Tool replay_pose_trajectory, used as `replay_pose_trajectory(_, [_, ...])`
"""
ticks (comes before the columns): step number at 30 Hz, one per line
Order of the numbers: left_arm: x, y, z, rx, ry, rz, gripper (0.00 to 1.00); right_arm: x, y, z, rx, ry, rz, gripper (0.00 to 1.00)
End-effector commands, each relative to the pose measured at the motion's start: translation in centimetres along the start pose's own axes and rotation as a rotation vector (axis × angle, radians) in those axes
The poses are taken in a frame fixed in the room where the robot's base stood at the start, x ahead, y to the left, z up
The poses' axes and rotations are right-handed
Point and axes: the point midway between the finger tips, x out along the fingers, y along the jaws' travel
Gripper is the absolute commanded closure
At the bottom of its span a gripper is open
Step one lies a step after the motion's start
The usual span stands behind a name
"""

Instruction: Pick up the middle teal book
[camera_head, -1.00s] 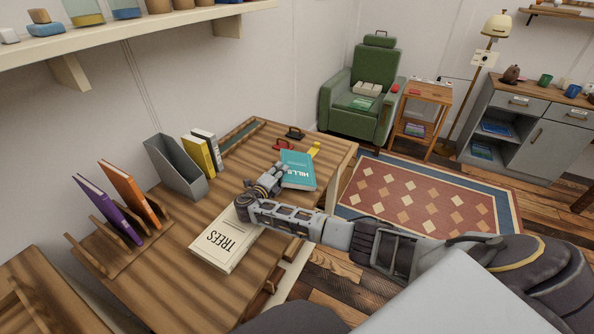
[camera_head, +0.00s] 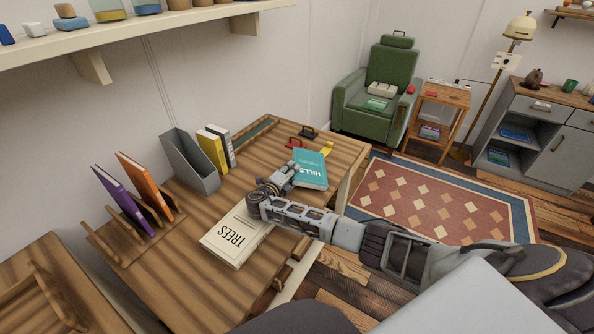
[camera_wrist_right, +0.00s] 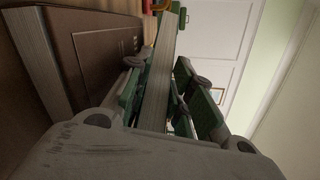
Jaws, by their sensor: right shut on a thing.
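The teal book (camera_head: 311,168), with white lettering reading HILLS, is near the far right end of the wooden desk. My right gripper (camera_head: 287,175) is at its near left edge. In the right wrist view the gripper (camera_wrist_right: 155,92) is shut with the page block of the book (camera_wrist_right: 160,70) between its fingers. The teal cover is mostly hidden there. I cannot tell whether the book is clear of the desk. A cream book marked TREES (camera_head: 236,236) lies on the desk, partly under my right arm. My left gripper is not in view.
A grey file holder (camera_head: 190,165) and upright yellow and white books (camera_head: 213,150) stand at the wall side. A wooden rack (camera_head: 125,235) holds purple and orange books. Small red, black and yellow items lie beyond the teal book. A brown book (camera_wrist_right: 100,60) is close left in the wrist view.

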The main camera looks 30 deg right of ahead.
Motion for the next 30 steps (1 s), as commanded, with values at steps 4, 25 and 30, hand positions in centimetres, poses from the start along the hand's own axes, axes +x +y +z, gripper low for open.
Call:
replay_pose_trajectory(4, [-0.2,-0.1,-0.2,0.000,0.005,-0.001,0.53,-0.1,-1.0,0.3,0.002,-0.001,-0.003,1.00])
replay_pose_trajectory(25, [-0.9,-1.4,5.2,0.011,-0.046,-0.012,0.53,-1.1,-9.2,2.7,0.002,-0.001,-0.003,1.00])
replay_pose_trajectory(30, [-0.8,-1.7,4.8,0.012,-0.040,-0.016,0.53,-1.1,-9.6,2.8,0.001,-0.001,-0.003,1.00])
